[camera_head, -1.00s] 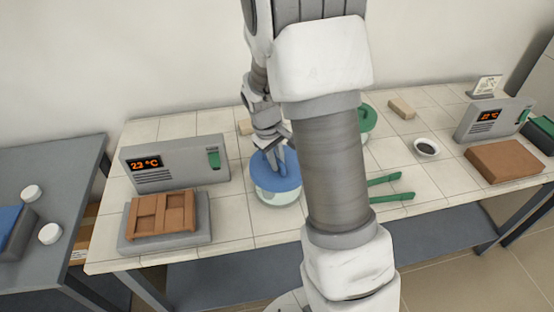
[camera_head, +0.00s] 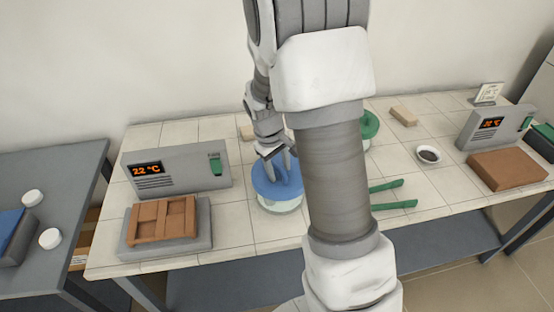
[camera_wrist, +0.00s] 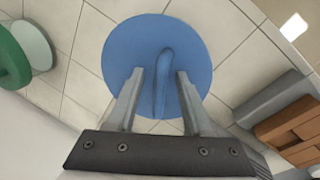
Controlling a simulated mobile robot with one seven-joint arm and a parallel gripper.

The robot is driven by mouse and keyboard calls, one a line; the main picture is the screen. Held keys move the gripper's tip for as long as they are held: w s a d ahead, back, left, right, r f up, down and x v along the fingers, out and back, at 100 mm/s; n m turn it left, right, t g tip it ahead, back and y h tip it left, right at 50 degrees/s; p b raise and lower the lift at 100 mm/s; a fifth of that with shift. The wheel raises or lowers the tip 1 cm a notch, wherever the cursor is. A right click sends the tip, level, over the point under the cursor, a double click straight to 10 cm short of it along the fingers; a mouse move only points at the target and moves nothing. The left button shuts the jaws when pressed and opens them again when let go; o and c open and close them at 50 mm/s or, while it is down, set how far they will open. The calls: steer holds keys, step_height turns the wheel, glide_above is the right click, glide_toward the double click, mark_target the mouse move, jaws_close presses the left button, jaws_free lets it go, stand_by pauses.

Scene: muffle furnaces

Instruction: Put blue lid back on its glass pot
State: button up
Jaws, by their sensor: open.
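The blue lid (camera_head: 277,177) sits on its glass pot (camera_head: 280,206) on the tiled bench, left of my arm in the head view. It looks level and covers the pot's mouth. In the wrist view the blue lid (camera_wrist: 138,50) is a round disc with a raised bar handle (camera_wrist: 163,82). My gripper (camera_wrist: 158,80) is open, with one finger on each side of the handle and a gap on both sides. In the head view my gripper (camera_head: 281,164) is right above the lid. The wrist view hides the pot under the lid.
A grey furnace (camera_head: 175,167) with a brown slab (camera_head: 162,218) before it stands to the left. A green-lidded pot (camera_head: 369,124) is partly behind my arm. Green tongs (camera_head: 395,205), a small bowl (camera_head: 428,154) and a second furnace (camera_head: 495,125) are to the right.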

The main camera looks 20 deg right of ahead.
steer(key=s+a+r+p, duration=0.1)
steer(key=a+r+p, duration=0.15)
steer(key=r, duration=1.45)
steer(key=s+a+r+m+t+y, duration=0.1)
steer(key=s+a+r+t, duration=0.1)
steer(key=s, duration=0.8)
steer(key=s+a+r+m+t+y, duration=0.1)
steer(key=s+a+r+m+t, duration=0.1)
steer(key=s, duration=0.7)
steer(key=shift+s+a+r+t+b, duration=0.4)
steer(key=shift+a+r+t, duration=0.1)
steer(key=shift+a+r, duration=0.7)
